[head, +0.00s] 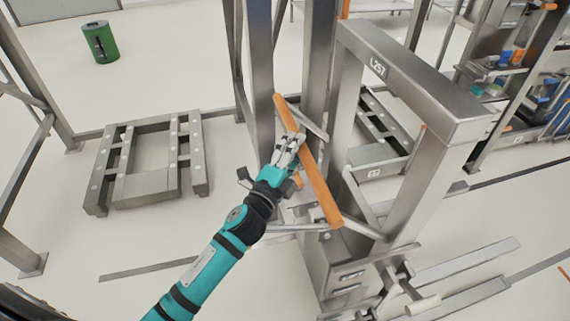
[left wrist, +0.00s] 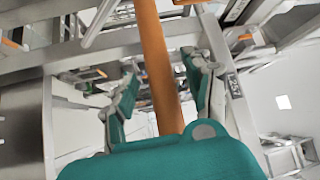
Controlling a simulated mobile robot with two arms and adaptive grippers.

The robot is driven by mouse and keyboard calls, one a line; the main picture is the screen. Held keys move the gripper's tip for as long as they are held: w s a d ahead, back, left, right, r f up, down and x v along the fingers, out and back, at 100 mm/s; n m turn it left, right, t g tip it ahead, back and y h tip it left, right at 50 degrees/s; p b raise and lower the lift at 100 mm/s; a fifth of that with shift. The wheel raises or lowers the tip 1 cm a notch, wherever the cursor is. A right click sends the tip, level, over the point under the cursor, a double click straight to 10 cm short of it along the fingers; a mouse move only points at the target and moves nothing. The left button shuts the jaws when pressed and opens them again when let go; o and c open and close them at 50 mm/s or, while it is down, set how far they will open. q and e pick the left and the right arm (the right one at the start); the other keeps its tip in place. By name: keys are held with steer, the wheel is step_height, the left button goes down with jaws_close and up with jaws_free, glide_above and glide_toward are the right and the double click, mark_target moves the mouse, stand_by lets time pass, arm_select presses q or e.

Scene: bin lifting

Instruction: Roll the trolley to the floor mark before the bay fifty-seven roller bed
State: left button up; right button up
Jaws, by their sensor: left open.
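The trolley (head: 350,271) looks like a tall grey metal frame with a low drawer-like base, marked "L257" on its top beam. A slanted orange handle bar (head: 319,183) is fixed to its near side. My left gripper (head: 292,143) is at the upper half of this bar. In the left wrist view its two open fingers (left wrist: 160,88) stand on either side of the orange bar (left wrist: 158,70), apart from it. My right gripper is not in view. A low grey bed (head: 100,188) with pale round spots stands on the floor at left; I cannot tell its bay number.
A similar low bed (head: 385,168) stands behind the frame. Dark lines (head: 150,269) run on the pale floor. A green bin (head: 101,43) stands at the back left. Shelving (head: 480,65) with coloured boxes fills the back right. Grey uprights (head: 28,262) edge the left. Floor at front left is clear.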

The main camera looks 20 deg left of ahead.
arm_select(q)
steer(key=v, duration=1.1)
steer(key=shift+r, duration=0.1)
steer(key=d+r+b+v, duration=0.1)
steer(key=b+v, duration=0.3)
steer(key=b, duration=0.1)
steer(key=p+x, duration=0.1)
steer(key=x, duration=0.4)
steer(key=p+x, duration=0.1)
steer(key=x, duration=0.5)
steer(key=f+p+x, duration=0.1)
steer(key=x, duration=0.4)
steer(key=shift+w+p, duration=0.3)
steer(key=shift+p, duration=0.1)
jaws_close()
